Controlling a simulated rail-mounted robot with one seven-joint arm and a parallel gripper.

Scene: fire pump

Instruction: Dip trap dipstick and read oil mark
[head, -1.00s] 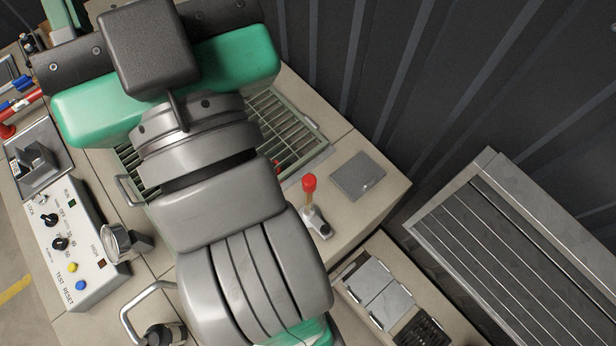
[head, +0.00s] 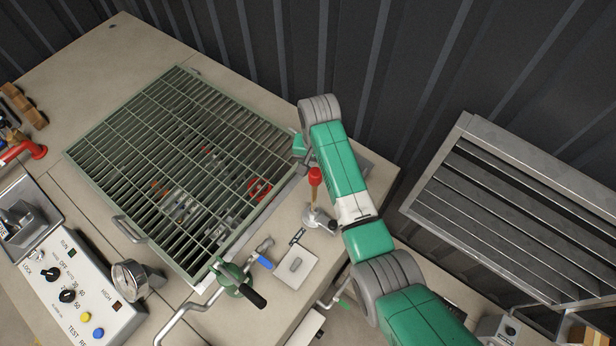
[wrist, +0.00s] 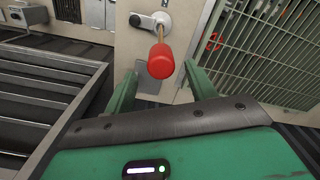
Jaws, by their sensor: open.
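The dipstick has a red knob (head: 315,176) on a thin tan stem and stands in a grey trap fitting (head: 317,217) on the bench top, right of the grating. The wrist view shows the red knob (wrist: 161,62) in line between the two green fingers of my gripper (wrist: 160,70), with a gap on each side. My gripper is open and holds nothing. I cannot tell whether the knob lies inside the jaws or just beyond them. The stem's lower end is hidden in the fitting, so no oil mark shows. In the head view my arm hides most of the gripper.
A green grating (head: 150,150) covers a pit left of the dipstick. A green valve with a black handle (head: 240,285), a pale plate (head: 296,265), a gauge (head: 130,280) and a control box (head: 75,295) are nearby. A slatted metal rack (head: 520,200) stands right.

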